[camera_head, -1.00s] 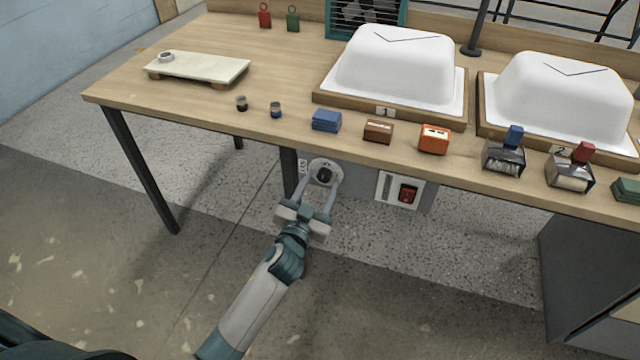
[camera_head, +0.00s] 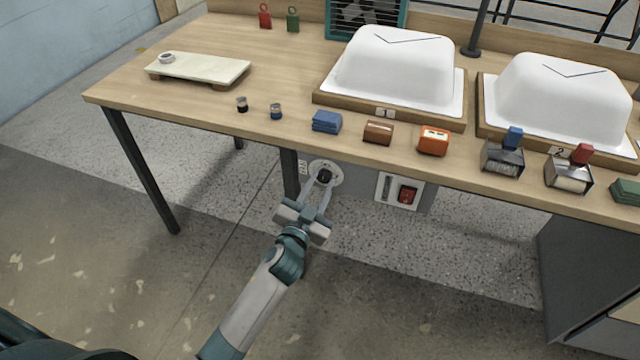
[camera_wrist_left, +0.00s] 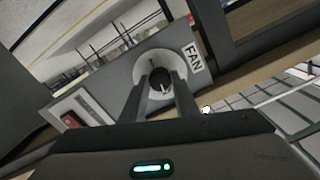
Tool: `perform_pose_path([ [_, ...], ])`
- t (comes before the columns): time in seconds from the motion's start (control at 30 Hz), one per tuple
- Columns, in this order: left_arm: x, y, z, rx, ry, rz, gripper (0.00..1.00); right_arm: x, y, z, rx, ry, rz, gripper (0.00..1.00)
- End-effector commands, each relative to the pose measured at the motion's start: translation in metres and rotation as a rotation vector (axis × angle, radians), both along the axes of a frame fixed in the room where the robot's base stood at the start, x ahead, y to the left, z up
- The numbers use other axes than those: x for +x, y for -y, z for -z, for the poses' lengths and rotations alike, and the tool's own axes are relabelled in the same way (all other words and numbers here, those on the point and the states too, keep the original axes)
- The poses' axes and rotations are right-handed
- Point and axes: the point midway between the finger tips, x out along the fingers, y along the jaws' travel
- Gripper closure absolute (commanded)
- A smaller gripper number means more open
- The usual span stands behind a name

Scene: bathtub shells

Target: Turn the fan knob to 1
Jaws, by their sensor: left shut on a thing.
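The fan knob (camera_head: 325,177) is a black knob on a round pale dial on the grey panel under the table's front edge. It also shows in the left wrist view (camera_wrist_left: 160,79), beside a white FAN label (camera_wrist_left: 193,57). My left gripper (camera_head: 321,179) reaches up to the dial, its two fingers closed in on either side of the knob. In the left wrist view the fingers (camera_wrist_left: 160,90) partly cover the knob's sides. The knob's pointer and the dial's numbers are too small to read. My right gripper is not in view.
A red switch (camera_head: 407,194) sits on the same panel, right of the dial. Above, the wooden table (camera_head: 190,100) carries two white tub shells (camera_head: 395,68), a fan box (camera_head: 367,18) and small blocks along its front edge. A dark table leg (camera_head: 290,175) stands just left of the dial.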

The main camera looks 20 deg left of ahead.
Motion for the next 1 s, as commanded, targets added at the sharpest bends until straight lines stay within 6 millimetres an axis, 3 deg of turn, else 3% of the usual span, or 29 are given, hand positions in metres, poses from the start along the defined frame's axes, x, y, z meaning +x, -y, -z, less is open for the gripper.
perform_pose_path([
  [0.5, 0.000, 0.000, -0.002, 0.447, 0.015, 0.001, 0.95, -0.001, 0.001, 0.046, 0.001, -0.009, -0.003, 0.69],
  [1.0, 0.000, 0.000, -0.002, 0.923, 0.032, 0.001, 0.95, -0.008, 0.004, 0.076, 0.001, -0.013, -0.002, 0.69],
])
